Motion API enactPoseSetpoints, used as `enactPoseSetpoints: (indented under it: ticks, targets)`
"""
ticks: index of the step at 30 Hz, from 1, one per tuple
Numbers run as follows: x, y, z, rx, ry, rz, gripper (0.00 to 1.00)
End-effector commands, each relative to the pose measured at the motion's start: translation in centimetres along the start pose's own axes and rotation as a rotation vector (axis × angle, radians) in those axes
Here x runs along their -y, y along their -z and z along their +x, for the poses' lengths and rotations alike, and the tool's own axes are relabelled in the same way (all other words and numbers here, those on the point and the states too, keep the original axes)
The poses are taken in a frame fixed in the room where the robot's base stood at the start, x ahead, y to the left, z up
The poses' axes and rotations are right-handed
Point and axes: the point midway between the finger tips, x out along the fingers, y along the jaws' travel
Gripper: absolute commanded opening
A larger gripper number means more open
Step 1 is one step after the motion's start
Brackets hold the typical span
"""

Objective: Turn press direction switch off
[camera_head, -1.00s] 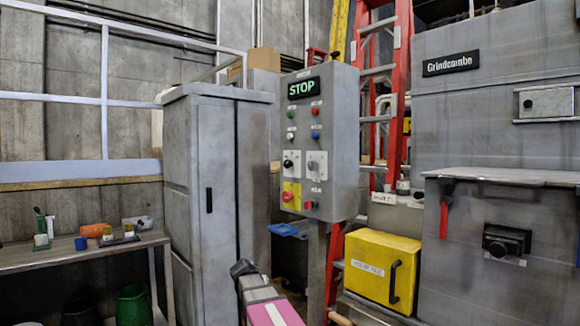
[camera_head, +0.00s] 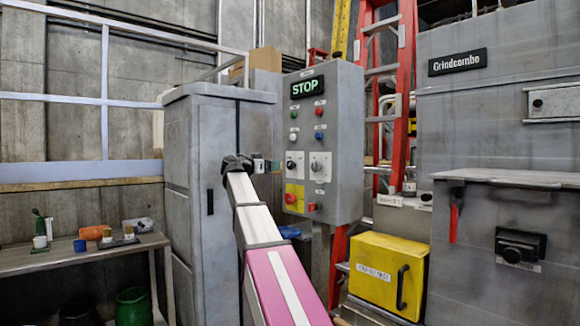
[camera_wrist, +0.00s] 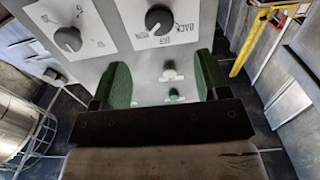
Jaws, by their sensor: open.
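The control panel (camera_head: 325,145) is a grey box on a post, with two white-plated black rotary switches below its buttons. The left switch (camera_head: 291,164) also shows in the wrist view (camera_wrist: 158,18), top centre. Its plate carries the words BACK and OFF; I cannot tell exactly where its pointer rests. The other switch (camera_head: 318,166) appears at upper left in the wrist view (camera_wrist: 68,39). My gripper (camera_wrist: 163,80) is open and empty, its green pads apart, with the BACK/OFF switch beyond the fingertips. In the head view my gripper (camera_head: 270,165) is just left of the panel.
Red emergency button (camera_head: 290,199) on a yellow plate and a second red button (camera_head: 311,207) sit below the switches. Grey cabinet (camera_head: 205,190) stands close left, red ladder (camera_head: 390,90) behind, yellow box (camera_head: 388,274) low right.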

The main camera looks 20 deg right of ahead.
Motion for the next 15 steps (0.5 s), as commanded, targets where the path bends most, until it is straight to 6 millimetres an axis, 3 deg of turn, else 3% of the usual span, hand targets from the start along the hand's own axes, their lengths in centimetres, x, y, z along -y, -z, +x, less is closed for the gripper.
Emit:
enactPoseSetpoints:
  ticks: [5,15]
  targets:
    - [0.0,0.2,1.7,-0.004,-0.004,0.003,0.69]
    - [0.1,0.2,7.7,-0.002,-0.003,0.001,0.69]
